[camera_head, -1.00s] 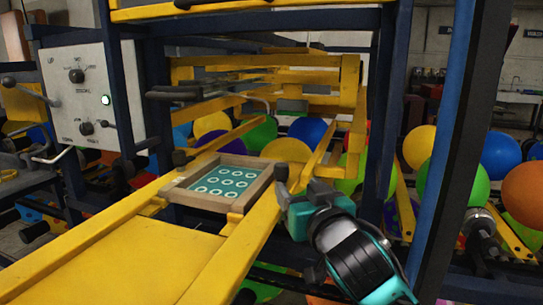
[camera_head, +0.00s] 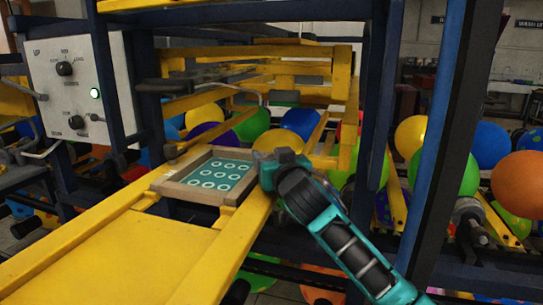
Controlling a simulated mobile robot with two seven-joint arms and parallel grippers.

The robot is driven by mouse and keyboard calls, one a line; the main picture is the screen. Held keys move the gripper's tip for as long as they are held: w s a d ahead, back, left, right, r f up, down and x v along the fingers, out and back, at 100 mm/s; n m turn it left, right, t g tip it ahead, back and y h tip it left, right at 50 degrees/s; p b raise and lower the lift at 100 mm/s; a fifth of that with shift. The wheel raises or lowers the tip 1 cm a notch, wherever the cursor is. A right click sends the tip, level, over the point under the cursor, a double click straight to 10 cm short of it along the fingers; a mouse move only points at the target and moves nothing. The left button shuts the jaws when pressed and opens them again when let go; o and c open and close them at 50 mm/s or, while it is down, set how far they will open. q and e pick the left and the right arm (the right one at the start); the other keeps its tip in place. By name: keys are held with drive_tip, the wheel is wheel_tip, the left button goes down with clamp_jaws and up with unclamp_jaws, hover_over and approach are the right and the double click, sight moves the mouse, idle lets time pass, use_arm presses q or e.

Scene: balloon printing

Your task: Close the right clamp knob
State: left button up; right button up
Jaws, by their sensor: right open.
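A wooden printing screen (camera_head: 172,188) with white rings on a teal mesh lies across the yellow rails. The left clamp knob (camera_head: 171,152), small and black, stands at the screen's far left corner. My right gripper (camera_head: 268,172) is at the screen's right edge, over the right yellow rail, where the right clamp knob is. The gripper's teal and black body hides that knob and the fingertips. I cannot tell whether the fingers touch the knob. My left gripper is not in view.
A control panel (camera_head: 76,95) with knobs and a lit green button stands at the left. Dark blue posts (camera_head: 376,110) rise right of the screen, near my right arm. Colored balloons (camera_head: 488,146) fill the space behind. The yellow platen (camera_head: 110,255) in front is clear.

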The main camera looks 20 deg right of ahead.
drive_tip(key=shift+w, duration=0.35)
drive_tip(key=c, duration=1)
drive_tip(key=shift+o, duration=0.2)
drive_tip(key=shift+r+n+y+p, duration=0.2)
drive_tip(key=shift+n+y+p, duration=0.6)
drive_tip(key=shift+p, duration=0.45)
drive_tip(key=shift+a+f+y, duration=0.1)
drive_tip(key=shift+f+y, duration=0.05)
drive_tip(key=shift+y, duration=0.65)
drive_tip(key=shift+a+n+g+y, duration=0.15)
drive_tip(key=shift+n+g+y, duration=0.2)
drive_tip(key=shift+n+y, duration=0.45)
drive_tip(key=shift+a+n+g+y, duration=0.1)
drive_tip(key=shift+n+g+y, duration=0.25)
drive_tip(key=shift+n+y, duration=0.45)
drive_tip(key=shift+s, duration=0.1)
drive_tip(key=shift+y, duration=0.3)
